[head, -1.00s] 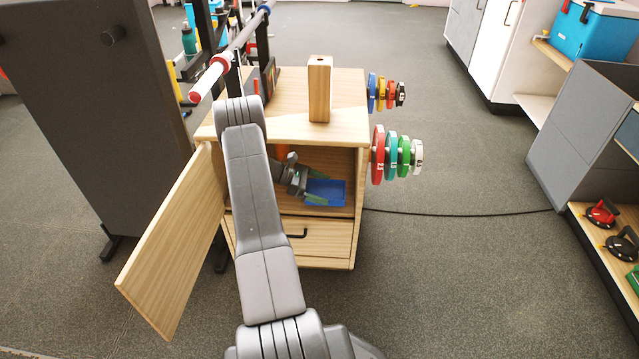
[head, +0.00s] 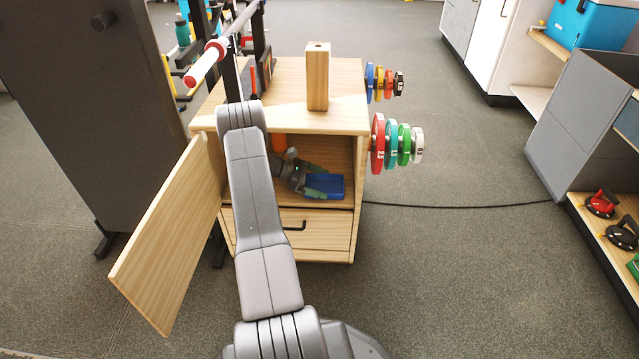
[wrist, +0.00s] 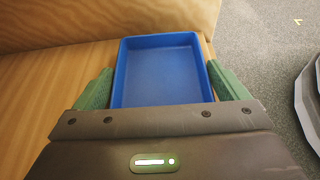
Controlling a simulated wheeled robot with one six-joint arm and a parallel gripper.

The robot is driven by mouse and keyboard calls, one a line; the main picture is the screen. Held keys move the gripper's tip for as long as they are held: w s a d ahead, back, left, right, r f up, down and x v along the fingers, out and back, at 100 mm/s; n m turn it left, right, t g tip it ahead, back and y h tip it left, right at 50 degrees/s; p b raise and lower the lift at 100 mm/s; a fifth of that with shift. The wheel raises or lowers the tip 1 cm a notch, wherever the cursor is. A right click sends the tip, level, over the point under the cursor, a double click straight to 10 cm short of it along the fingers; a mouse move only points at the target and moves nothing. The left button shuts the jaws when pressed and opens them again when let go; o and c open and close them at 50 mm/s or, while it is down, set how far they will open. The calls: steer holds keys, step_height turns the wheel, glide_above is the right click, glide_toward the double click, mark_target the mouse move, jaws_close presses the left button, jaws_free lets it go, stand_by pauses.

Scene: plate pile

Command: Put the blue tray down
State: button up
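The blue tray (head: 334,187) is a shallow, empty rectangular tray inside the open wooden cabinet. In the wrist view the tray (wrist: 162,78) lies on the wooden shelf, close to its right edge. My gripper (head: 317,183) reaches into the cabinet from the left. Its green fingers straddle the tray's near part, one on each side, in the wrist view (wrist: 160,84). Narrow gaps seem to show between the fingers and the tray's walls, so the gripper looks open. The underside of the tray is hidden.
The cabinet door (head: 165,230) stands open at the left. A drawer (head: 320,236) lies below the compartment. A wooden block (head: 317,78) stands on top. Coloured discs (head: 392,143) stick out on the right side. An orange object (head: 280,142) is inside at the back.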

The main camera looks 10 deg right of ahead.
steer(key=shift+o, duration=0.2)
steer(key=shift+r, duration=0.25)
steer(key=p+v, duration=0.2)
steer(key=v, duration=0.5)
steer(key=shift+a+p, duration=0.25)
steer(key=shift+p, duration=0.05)
